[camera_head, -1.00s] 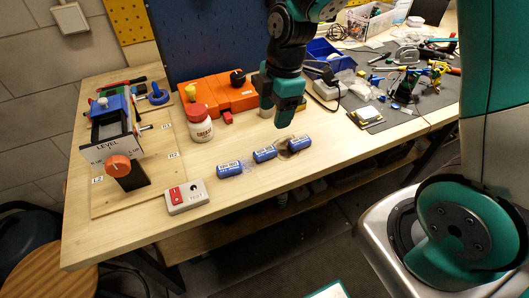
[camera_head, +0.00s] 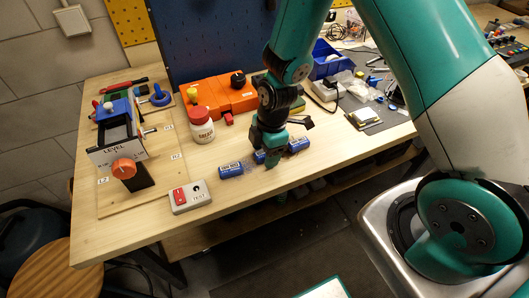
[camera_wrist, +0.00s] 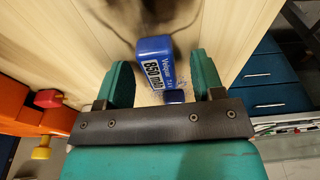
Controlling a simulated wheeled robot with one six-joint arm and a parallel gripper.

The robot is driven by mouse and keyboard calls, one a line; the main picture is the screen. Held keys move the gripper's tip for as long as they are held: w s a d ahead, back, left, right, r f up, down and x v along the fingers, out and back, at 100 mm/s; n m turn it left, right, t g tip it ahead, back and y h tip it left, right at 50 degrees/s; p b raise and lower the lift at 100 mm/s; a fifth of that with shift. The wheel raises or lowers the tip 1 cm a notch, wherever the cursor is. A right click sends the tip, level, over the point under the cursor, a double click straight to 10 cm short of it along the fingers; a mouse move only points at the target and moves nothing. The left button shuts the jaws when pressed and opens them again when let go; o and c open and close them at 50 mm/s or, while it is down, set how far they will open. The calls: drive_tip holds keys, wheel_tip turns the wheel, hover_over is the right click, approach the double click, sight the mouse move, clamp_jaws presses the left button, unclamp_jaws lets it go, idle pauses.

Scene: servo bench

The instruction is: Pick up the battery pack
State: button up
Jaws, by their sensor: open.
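A middle pack (camera_head: 259,157) is partly hidden by my gripper. In the wrist view, my gripper (camera_wrist: 158,60) is open, pointing down, with a blue pack (camera_wrist: 155,62) marked 850 mAh between its green fingers. A smaller blue piece (camera_wrist: 175,96) shows just below it.
A grey test box (camera_head: 190,196) with a red switch stands at left front. A wooden board (camera_head: 145,200) with a level fixture is at left. Bare table lies around the packs.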

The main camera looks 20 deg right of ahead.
drive_tip(key=c, duration=1)
drive_tip(key=shift+r, duration=0.15)
